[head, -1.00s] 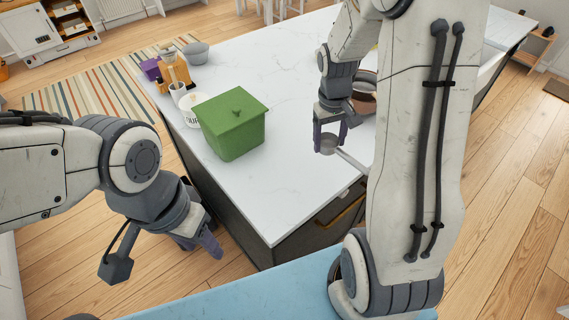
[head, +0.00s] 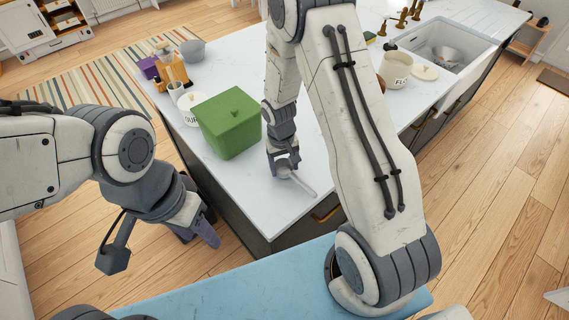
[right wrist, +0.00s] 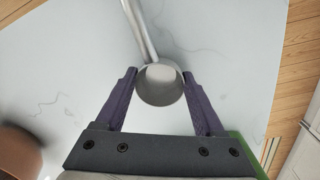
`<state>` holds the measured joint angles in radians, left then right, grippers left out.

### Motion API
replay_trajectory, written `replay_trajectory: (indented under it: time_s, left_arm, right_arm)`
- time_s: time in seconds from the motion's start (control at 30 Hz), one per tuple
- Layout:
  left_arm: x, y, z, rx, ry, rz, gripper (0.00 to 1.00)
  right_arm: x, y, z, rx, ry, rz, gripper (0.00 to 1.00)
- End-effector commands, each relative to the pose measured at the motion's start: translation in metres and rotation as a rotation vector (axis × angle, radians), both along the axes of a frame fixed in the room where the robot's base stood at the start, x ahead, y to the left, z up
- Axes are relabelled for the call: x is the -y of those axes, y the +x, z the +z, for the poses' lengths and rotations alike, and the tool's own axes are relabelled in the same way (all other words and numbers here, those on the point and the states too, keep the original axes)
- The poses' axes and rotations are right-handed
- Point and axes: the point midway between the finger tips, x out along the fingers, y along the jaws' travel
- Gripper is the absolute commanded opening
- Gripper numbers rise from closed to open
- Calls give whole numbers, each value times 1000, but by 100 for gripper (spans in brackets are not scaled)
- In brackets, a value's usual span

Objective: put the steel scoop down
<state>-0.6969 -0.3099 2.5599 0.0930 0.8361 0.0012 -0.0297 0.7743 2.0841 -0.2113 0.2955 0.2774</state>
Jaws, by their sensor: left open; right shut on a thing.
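The steel scoop (head: 302,182) is at my right gripper, low over the white island top (head: 262,198), beside the green box. Its handle points toward the lower right in the head view. In the right wrist view the scoop's round bowl (right wrist: 160,85) sits between the fingertips of my right gripper (right wrist: 160,82), and the handle runs up and away. My right gripper (head: 282,170) is shut on the bowl. I cannot tell whether the scoop touches the counter. My left gripper (head: 205,235) is open and empty, beside the island's left side, over the floor.
A green lidded box (head: 231,122) stands just left of my right gripper. A white sugar canister (head: 188,103), a grey bowl (head: 193,51) and a wooden caddy (head: 172,70) stand farther back. A flour canister (head: 395,70) and a sink (head: 440,50) are at the right.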

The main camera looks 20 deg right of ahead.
Motion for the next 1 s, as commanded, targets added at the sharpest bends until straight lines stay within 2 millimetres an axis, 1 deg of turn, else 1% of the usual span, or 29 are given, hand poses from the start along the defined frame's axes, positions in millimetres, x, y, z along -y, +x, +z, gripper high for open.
replay_trajectory:
  time_s: [0.2,0.33,0.37,0.4,0.43,0.67,0.77,0.8,0.87,1.0]
  left_arm:
    - [0,0,-1,0,0,0,50]
    - [0,0,-5,0,0,0,50]
    - [0,0,-4,0,0,1,50]
    - [0,0,-3,0,0,0,50]
    - [0,0,-3,0,0,1,50]
    - [0,0,-3,0,0,0,50]
    - [0,0,2,0,0,0,50]
    - [0,0,-1,0,0,0,50]
    - [0,0,-4,0,0,0,50]
    - [0,0,-11,0,0,1,50]
  right_arm:
    - [0,0,0,1,0,0,10]
    - [0,0,-5,1,0,0,10]
    - [0,0,-5,1,0,0,74]
    - [0,0,-3,1,0,0,90]
    - [0,0,-3,1,0,0,100]
    - [0,0,-3,1,0,0,100]
    - [0,0,2,1,0,0,100]
    - [0,1,4,3,0,0,100]
    - [-1,2,10,5,0,-1,100]
    - [-2,2,35,8,0,0,100]
